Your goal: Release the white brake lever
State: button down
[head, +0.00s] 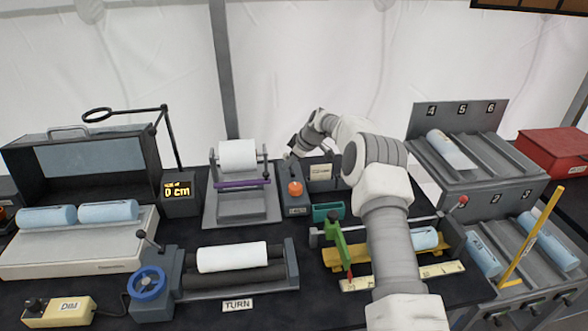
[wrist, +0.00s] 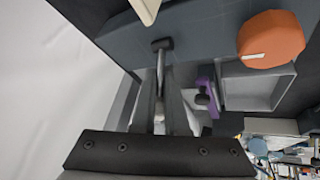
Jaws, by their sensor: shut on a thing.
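My gripper (head: 291,156) is behind the small dark box with the orange knob (head: 295,187), left of the middle in the head view. In the wrist view my gripper (wrist: 163,92) is shut around a pale rod with a black end, which I take for the white brake lever (wrist: 161,62). The part between the fingers is largely hidden. The orange knob (wrist: 270,38) with a white mark shows at the upper right of the wrist view, apart from my fingers. In the head view the lever is too small to make out.
The roller stand (head: 240,211) with a white roll and purple bar is left of my gripper. A small beige sign (head: 320,172) and a teal tray (head: 328,211) are to the right. The white tent wall (head: 290,60) is behind.

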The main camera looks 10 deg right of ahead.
jog(key=d+y+b, duration=0.1)
jog(key=y+b, duration=0.2)
jog(key=b, duration=0.2)
jog(key=shift+w+d+m+b, duration=0.2)
jog(key=shift+m+b, duration=0.1)
jog(key=shift+m, duration=0.1)
jog(key=y+b, duration=0.1)
jog(key=b, duration=0.1)
jog(key=d+t+y+b, duration=0.1)
jog(key=y+b, duration=0.1)
jog(key=shift+s+d+r+m, duration=0.1)
jog(key=shift+d+r+m, duration=0.1)
jog(key=shift+m, duration=0.2)
jog(key=shift+d+r+y+b, duration=0.1)
jog(key=shift+d+y+b, duration=0.05)
jog(key=shift+y+b, duration=0.35)
jog(key=shift+r, duration=0.1)
jog(key=c, duration=1)
grip_release()
jog(key=shift+o, duration=0.3)
jog(key=shift+f, duration=0.25)
jog(key=shift+d, duration=0.1)
jog(key=v, duration=1.7)
jog(key=shift+d, duration=0.15)
jog(key=shift+s, duration=0.1)
jog(key=shift+c, duration=0.3)
